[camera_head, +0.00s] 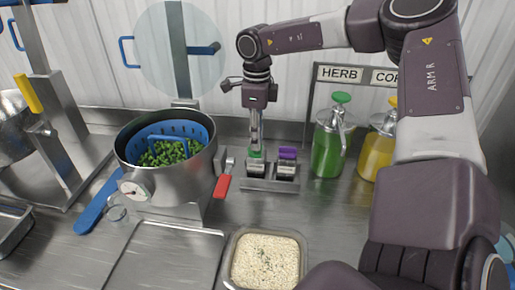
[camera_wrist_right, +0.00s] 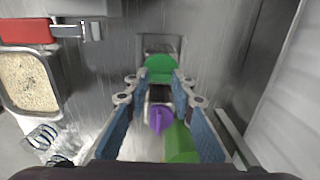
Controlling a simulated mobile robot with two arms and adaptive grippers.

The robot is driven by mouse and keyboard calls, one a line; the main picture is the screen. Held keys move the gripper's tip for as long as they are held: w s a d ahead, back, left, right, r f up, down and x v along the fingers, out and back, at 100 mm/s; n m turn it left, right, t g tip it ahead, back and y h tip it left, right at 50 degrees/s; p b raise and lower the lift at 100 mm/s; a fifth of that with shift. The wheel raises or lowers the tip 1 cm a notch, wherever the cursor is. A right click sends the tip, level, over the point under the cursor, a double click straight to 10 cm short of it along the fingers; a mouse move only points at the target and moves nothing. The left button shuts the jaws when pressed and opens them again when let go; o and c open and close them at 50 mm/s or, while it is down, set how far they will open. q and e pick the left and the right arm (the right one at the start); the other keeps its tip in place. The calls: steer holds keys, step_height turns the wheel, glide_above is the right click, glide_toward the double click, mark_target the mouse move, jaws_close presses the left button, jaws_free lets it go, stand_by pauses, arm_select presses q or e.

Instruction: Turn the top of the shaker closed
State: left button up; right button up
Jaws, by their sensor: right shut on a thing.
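The shaker with the green top (camera_head: 256,168) stands upright in a small metal holder (camera_head: 268,185), left of a shaker with a purple top (camera_head: 287,155). My right gripper (camera_head: 256,149) reaches down from above and is shut on the green top, which is mostly hidden by the fingers in the head view. In the right wrist view, the green top (camera_wrist_right: 160,64) lies between the fingertips, and the purple top (camera_wrist_right: 160,119) shows farther down between the fingers. I cannot tell how far the green top is turned. My left gripper is not in view.
A steel pot (camera_head: 180,178) with a blue basket of green pieces stands to the left. A tray of rice (camera_head: 232,262) is in front. Green (camera_head: 327,150) and yellow (camera_head: 376,152) dispensers stand to the right. A red handle (camera_head: 222,187) lies close to the holder.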

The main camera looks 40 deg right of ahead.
steer(key=shift+s+a+f, duration=0.1)
steer(key=shift+s+f, duration=0.3)
steer(key=shift+f, duration=0.15)
jaws_close()
steer(key=shift+w, duration=0.1)
